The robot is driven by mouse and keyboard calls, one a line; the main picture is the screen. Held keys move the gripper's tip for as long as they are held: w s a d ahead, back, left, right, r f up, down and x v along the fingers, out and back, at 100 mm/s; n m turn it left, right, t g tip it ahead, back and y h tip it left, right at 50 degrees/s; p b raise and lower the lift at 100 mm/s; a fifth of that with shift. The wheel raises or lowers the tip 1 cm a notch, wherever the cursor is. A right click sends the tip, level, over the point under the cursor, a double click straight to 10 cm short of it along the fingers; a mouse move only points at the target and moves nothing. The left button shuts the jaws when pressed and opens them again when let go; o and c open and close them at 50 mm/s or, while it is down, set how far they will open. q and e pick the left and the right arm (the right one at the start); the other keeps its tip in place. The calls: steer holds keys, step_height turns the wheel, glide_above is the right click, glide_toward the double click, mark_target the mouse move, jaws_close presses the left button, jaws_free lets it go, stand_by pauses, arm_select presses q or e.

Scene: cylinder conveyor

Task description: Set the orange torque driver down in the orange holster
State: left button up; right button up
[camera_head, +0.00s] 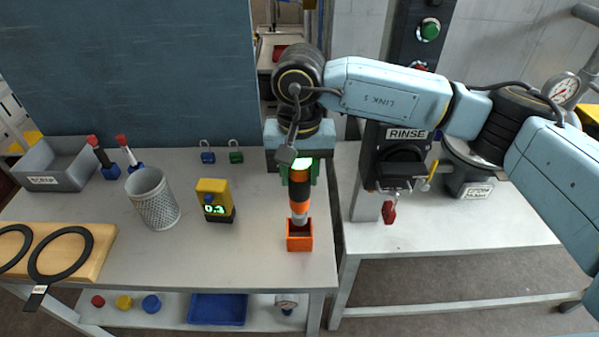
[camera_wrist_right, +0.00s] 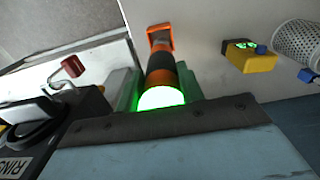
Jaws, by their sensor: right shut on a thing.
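The torque driver (camera_head: 299,192) is orange and black with a grey lower part and a glowing green top. It stands about upright, with its lower end at the mouth of the orange holster (camera_head: 299,241). How deep the tip sits is hard to tell. My right gripper (camera_head: 300,172) is shut on the driver's upper part from above. In the right wrist view, the green fingers (camera_wrist_right: 160,92) flank the driver (camera_wrist_right: 160,75), and the holster (camera_wrist_right: 159,36) shows partly behind its far end. My left gripper is not in view.
The holster is near the table's front right edge. Left of it stand a yellow meter (camera_head: 214,200), a mesh cup (camera_head: 153,198), a grey bin (camera_head: 58,163) and a wooden board (camera_head: 90,262). Right, across a gap, is a bench with a rinse station (camera_head: 405,150).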

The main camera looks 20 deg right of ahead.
mark_target(300, 192)
stand_by(0.4)
steer(key=shift+b, duration=0.4)
steer(key=shift+f+b, duration=2.55)
steer(key=shift+f, duration=0.1)
